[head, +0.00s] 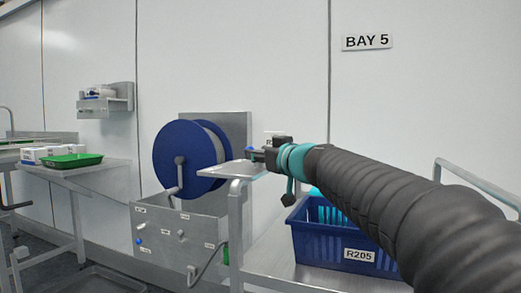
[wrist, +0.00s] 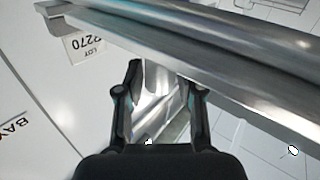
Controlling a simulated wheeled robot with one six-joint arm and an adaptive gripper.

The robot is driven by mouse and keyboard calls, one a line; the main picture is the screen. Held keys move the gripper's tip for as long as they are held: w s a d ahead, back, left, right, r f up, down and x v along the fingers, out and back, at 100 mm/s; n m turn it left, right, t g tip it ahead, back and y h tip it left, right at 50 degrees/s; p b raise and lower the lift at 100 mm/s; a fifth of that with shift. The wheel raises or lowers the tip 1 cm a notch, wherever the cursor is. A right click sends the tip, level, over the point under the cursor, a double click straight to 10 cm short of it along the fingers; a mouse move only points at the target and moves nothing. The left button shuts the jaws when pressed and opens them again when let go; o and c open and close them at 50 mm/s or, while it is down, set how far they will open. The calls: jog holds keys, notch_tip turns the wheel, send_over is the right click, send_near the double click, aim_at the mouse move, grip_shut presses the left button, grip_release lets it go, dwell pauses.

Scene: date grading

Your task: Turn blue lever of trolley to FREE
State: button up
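No blue lever on the trolley can be made out clearly. The trolley (head: 236,168) is grey metal, with a shelf edge and tubular frame in the middle of the head view. My gripper (head: 258,155) is at that upper shelf edge, and I cannot tell whether it touches. In the wrist view my gripper (wrist: 161,75) has its fingers apart, with shiny metal behind the gap and a metal rail (wrist: 215,75) crossing just beyond the tips. A small blue knob (head: 139,241) shows on the grey labelled box under the reel; its labels are too small to read.
A blue crate (head: 305,240) marked R205 stands under my arm. A blue reel (head: 165,155) with a crank stands behind the trolley. A green tray (head: 74,161) lies on a side table at left. A lot label (wrist: 87,48) hangs near the rail. The wall carries a BAY 5 sign (head: 367,42).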

jog(key=shift+w+a, duration=0.3)
jog(key=shift+w, duration=0.15)
grip_shut()
